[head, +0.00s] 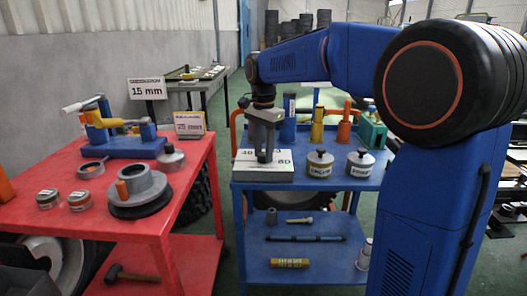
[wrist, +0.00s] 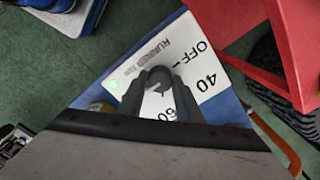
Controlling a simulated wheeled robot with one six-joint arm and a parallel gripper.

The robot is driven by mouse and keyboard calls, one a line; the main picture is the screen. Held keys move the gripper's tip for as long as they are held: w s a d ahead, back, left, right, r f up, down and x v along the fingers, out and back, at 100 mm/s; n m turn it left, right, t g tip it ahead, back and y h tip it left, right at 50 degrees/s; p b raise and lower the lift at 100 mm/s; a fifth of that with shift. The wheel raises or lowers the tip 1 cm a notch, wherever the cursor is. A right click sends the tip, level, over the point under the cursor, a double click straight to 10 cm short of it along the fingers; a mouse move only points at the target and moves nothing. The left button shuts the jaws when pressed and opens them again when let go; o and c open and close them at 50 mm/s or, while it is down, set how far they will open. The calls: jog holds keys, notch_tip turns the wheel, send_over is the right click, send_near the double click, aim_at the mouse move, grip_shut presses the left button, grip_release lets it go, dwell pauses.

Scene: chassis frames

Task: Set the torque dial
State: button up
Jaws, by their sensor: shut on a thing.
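The torque dial is a white and pale panel (head: 264,177) on the blue cart's top, with "40" and "80" showing in the head view. In the wrist view the panel (wrist: 205,90) reads "OFF", "40" and "60". A dark round knob (wrist: 160,77) stands on it. My gripper (head: 265,158) points straight down over the panel, its fingers (wrist: 158,92) closed on the knob from both sides. The fingers hide part of the knob and the scale, and I cannot tell which mark the knob points to.
Behind the panel stand a blue, a yellow and an orange tool (head: 344,125). Two lidded jars (head: 320,164) stand right of it. The red cart (head: 165,215) is to the left, with a gap between the carts. The blue cart's lower shelf (head: 300,250) holds several tools.

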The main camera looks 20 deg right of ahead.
aim_at(264, 154)
jog(key=o, duration=1)
jog(key=shift+o, duration=0.2)
notch_tip(264, 154, up, 17)
jog(key=shift+r, duration=0.2)
jog(key=shift+s, duration=0.1)
